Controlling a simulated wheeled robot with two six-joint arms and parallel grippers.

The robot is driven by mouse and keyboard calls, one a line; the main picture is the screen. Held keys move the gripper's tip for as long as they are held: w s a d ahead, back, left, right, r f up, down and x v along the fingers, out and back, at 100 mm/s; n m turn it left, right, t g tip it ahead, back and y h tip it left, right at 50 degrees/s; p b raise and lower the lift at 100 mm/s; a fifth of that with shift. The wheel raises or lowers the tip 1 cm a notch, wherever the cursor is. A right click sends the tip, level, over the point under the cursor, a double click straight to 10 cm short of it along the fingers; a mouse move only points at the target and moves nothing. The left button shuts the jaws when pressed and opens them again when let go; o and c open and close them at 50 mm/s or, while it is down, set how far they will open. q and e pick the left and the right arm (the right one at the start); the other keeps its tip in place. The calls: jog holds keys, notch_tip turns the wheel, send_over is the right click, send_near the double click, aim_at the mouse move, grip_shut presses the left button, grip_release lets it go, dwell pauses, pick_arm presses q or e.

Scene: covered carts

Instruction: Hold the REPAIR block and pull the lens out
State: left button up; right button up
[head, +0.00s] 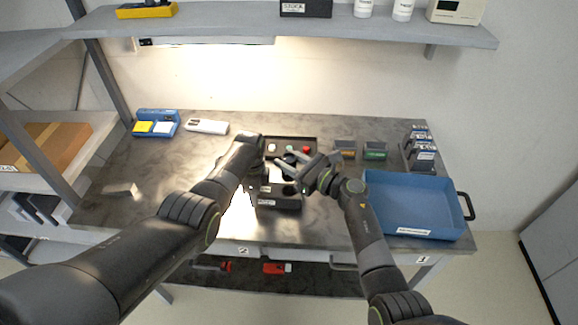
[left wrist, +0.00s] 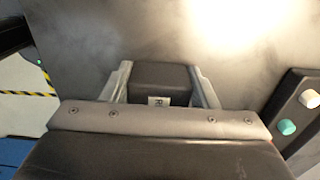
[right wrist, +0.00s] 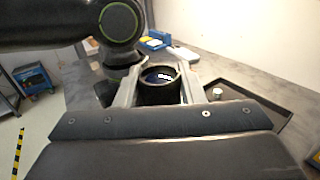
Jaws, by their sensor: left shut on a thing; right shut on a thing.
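The REPAIR block (left wrist: 160,82) is a dark block with a small white label, partly readable, between the fingers of my left gripper (left wrist: 162,92) in the left wrist view. My left gripper is shut on it; in the head view my own arm hides most of it. The lens (right wrist: 160,88) is a short black cylinder with dark blue glass in the right wrist view. My right gripper (right wrist: 160,96) is shut on its sides. In the head view my right gripper (head: 286,164) reaches in from the right, close to the left one. Whether lens and block touch is hidden.
A dark tray (head: 312,139) with coloured caps lies behind the grippers. A dark labelled box (head: 283,203) stands in front. A blue bin (head: 410,190) fills the right side; small boxes (head: 375,150) stand behind it. The table's left part is mostly clear.

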dwell(0.3)
pick_arm(q)
jog(key=o, duration=1.1)
